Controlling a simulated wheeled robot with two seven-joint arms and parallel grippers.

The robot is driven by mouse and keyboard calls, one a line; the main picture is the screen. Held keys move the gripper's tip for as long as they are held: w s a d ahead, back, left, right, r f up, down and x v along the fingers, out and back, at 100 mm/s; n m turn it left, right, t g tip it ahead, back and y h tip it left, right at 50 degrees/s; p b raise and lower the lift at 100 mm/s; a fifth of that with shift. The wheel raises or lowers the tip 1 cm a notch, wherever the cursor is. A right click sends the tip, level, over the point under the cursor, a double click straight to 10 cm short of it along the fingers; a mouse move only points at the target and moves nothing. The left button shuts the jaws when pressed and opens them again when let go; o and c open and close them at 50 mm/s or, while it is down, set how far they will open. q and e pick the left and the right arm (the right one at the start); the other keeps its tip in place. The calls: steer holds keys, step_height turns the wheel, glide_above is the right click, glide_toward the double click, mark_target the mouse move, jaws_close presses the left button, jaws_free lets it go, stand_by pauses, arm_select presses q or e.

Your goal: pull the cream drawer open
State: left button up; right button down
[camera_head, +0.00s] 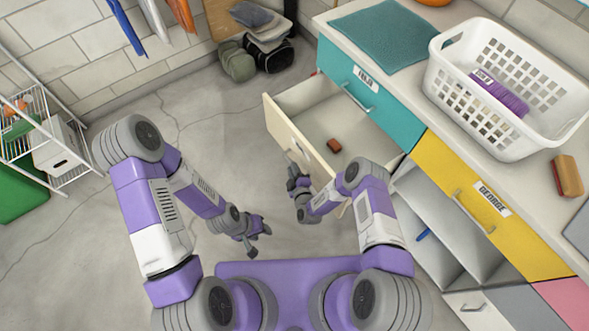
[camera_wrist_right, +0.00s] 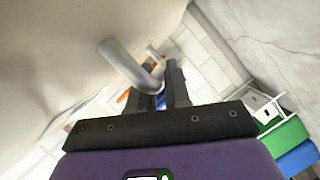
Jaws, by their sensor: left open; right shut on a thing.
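The cream drawer (camera_head: 300,142) stands well out from the cabinet, under the teal drawer, in the head view. Its inside shows, with a small brown block (camera_head: 334,146) on the bottom. My right gripper (camera_head: 294,178) is at the drawer's front face, shut on its metal handle. In the right wrist view the handle (camera_wrist_right: 125,62) runs in between the fingers (camera_wrist_right: 166,90), and the cream front fills the upper left. My left gripper (camera_head: 258,238) is open and empty over the floor, apart from the drawer.
The teal drawer (camera_head: 355,105) and yellow drawer (camera_head: 460,190) are closed. A white basket (camera_head: 440,75) with a purple item stands on the counter. Bags (camera_head: 262,45) lie by the wall. A wire rack (camera_head: 40,140) stands at left. Floor between is clear.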

steer(key=c, duration=1.2)
jaws_free()
steer(key=shift+o, duration=0.2)
steer(key=p+v, duration=0.2)
steer(key=v, duration=0.5)
steer(key=shift+s+p, duration=0.3)
steer(key=shift+p, duration=0.05)
steer(key=shift+d+r, duration=0.1)
steer(key=shift+r, duration=0.05)
